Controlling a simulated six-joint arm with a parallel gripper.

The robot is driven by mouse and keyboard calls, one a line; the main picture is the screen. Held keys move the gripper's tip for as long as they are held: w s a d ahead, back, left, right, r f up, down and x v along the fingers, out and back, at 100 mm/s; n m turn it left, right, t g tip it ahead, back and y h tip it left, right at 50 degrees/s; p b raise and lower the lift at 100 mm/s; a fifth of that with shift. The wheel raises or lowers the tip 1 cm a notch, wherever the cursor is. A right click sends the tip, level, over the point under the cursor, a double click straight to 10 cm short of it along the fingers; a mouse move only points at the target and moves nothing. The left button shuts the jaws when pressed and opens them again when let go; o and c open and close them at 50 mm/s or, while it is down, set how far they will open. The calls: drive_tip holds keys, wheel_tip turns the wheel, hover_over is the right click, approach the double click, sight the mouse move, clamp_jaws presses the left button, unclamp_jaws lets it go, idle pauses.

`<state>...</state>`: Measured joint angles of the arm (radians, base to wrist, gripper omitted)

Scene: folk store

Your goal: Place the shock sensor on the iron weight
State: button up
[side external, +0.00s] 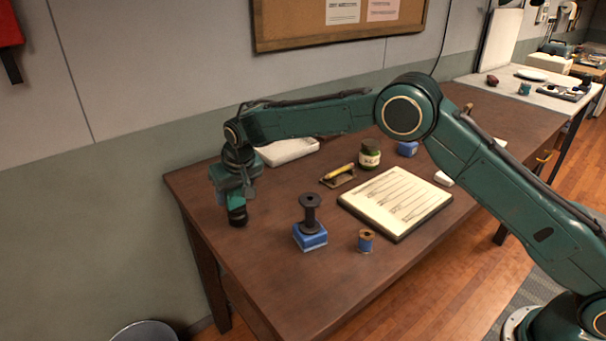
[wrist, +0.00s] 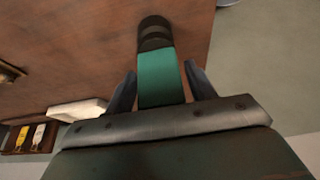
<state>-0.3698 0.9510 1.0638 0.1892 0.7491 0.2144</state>
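A teal block with a dark, banded round end (wrist: 160,75) lies between the fingers of my gripper (wrist: 161,84) in the wrist view. Gaps show on both sides of it, so the fingers stand apart from it. In the side view the teal-and-black piece (side external: 237,203) is upright under my gripper (side external: 236,190), its dark end at or just above the table near the left edge. I cannot tell for sure whether it is the shock sensor. A black spool-shaped piece (side external: 310,213), perhaps the iron weight, stands on a blue box (side external: 310,238).
A small blue-and-brown spool (side external: 366,241) stands right of the blue box. A framed sheet (side external: 395,201), a dark green jar (side external: 370,157), a yellow item on a small tray (side external: 338,175) and a white box (side external: 288,151) are behind. The table's (side external: 275,285) front is bare.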

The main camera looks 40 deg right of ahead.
drive_tip(key=shift+o, duration=0.4)
drive_tip(key=shift+r, duration=0.15)
drive_tip(key=shift+v, duration=0.8)
drive_tip(key=v, duration=1)
drive_tip(key=shift+r, duration=0.2)
drive_tip(key=shift+s, duration=0.15)
